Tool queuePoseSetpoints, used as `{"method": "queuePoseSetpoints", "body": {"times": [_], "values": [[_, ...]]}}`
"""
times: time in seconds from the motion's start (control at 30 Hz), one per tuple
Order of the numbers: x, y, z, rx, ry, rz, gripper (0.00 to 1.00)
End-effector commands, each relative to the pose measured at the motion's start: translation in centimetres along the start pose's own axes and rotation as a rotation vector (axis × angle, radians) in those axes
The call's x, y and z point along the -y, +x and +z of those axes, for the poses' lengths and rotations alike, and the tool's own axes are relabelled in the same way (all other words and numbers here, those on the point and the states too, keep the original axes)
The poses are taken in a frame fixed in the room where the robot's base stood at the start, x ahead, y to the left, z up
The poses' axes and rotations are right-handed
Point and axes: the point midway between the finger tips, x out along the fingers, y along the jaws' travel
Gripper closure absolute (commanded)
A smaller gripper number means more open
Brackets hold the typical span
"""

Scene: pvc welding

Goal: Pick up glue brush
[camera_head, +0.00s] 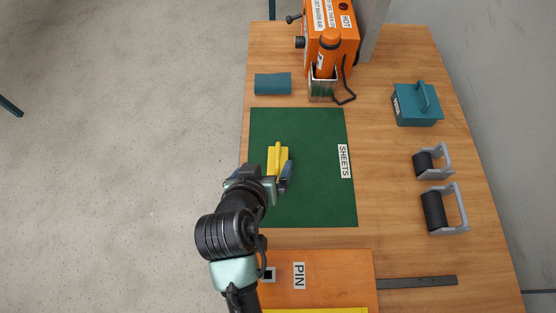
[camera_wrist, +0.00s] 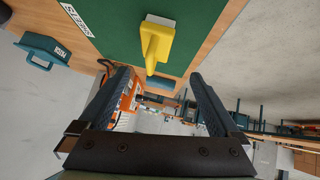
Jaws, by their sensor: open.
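The yellow glue brush (camera_head: 277,154) lies on the green mat (camera_head: 315,200) marked SHEETS, near the mat's left side. In the wrist view the brush (camera_wrist: 155,42) has a broad yellow head, a pale edge at its far end and a handle pointing toward my gripper. My gripper (camera_head: 280,171) is open and empty just at the near end of the brush, with the arm coming from below. In the wrist view the two fingers of my gripper (camera_wrist: 160,77) are spread wide, and the brush lies beyond their tips, roughly centred between them. No contact shows.
A teal block (camera_head: 273,84) and a metal holder (camera_head: 323,86) with an orange tool stand behind the mat. An orange machine (camera_head: 346,45) is at the back. A teal handled box (camera_head: 417,104) and rollers (camera_head: 434,211) are at right. An orange PIN board (camera_head: 335,277) is in front.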

Motion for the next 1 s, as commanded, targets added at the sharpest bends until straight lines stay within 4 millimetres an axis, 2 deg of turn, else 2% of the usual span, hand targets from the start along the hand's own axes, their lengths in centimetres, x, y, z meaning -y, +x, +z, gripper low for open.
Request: {"method": "queuePoseSetpoints", "body": {"times": [0.03, 0.13, 0.43, 0.7, 1.0], "values": [[0.0, 1.1, 0.0, 0.000, 0.001, 0.000, 0.02], [0.0, 2.6, -0.1, -0.001, 0.002, 0.000, 0.02], [-0.2, 4.8, -0.2, -0.003, 0.003, -0.001, 0.02], [-0.8, 8.4, -0.4, -0.003, 0.003, -0.002, 0.02], [-0.8, 9.2, -0.4, -0.004, 0.002, -0.003, 0.02]]}}
